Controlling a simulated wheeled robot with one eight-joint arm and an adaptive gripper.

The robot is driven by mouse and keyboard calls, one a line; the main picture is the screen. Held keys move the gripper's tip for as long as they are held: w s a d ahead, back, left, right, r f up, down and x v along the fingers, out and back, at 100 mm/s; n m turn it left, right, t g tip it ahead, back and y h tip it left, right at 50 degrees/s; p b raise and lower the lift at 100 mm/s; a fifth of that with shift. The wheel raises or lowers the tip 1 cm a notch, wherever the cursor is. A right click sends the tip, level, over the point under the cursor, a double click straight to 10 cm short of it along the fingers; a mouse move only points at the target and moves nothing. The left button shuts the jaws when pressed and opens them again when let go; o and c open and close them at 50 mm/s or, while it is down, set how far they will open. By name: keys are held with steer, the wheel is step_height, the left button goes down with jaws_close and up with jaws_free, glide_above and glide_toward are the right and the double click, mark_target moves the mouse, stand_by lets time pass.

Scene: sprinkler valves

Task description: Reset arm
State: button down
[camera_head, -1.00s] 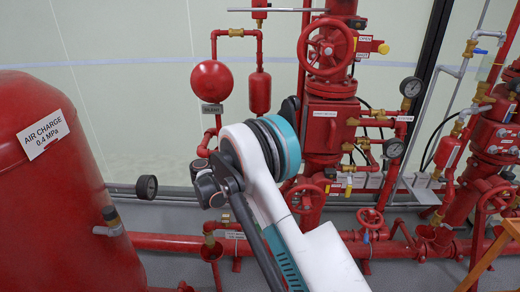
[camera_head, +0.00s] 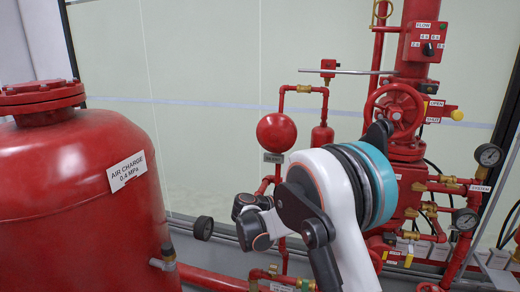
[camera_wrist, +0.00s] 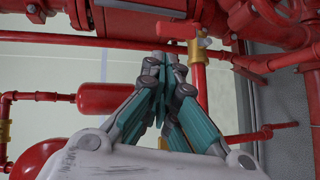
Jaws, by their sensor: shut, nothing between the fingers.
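My gripper (camera_wrist: 162,62) is in the wrist view. Its teal and grey fingers are brought together at the tips, with nothing between them. Red pipes and a brass-fitted valve lie behind the fingertips; I cannot tell how far away they are.
A large red air tank (camera_head: 70,190) stands at the left. A red handwheel valve (camera_head: 395,112) and pressure gauges (camera_head: 488,155) stand behind and right of my arm.

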steer(key=s+d+r+m+g+y, duration=0.1)
steer(key=s+d+r+y, duration=0.25)
steer(key=s, duration=0.55)
steer(key=s+d+r+y, duration=0.3)
steer(key=s+r, duration=0.2)
steer(key=s, duration=0.3)
steer(key=s+a+f+m+y, duration=0.1)
steer(key=s+y, duration=0.1)
steer(key=s, duration=0.6)
steer(key=s+a+f+m+y, duration=0.1)
steer(key=s+a+y, duration=0.1)
steer(key=s, duration=0.6)
steer(key=s+a+f+m+t+y, duration=0.1)
steer(key=s+a+m+y, duration=0.1)
steer(key=s, duration=0.5)
steer(key=shift+s+y, duration=0.4)
steer(key=shift+y, duration=0.15)
steer(key=shift+d, duration=0.15)
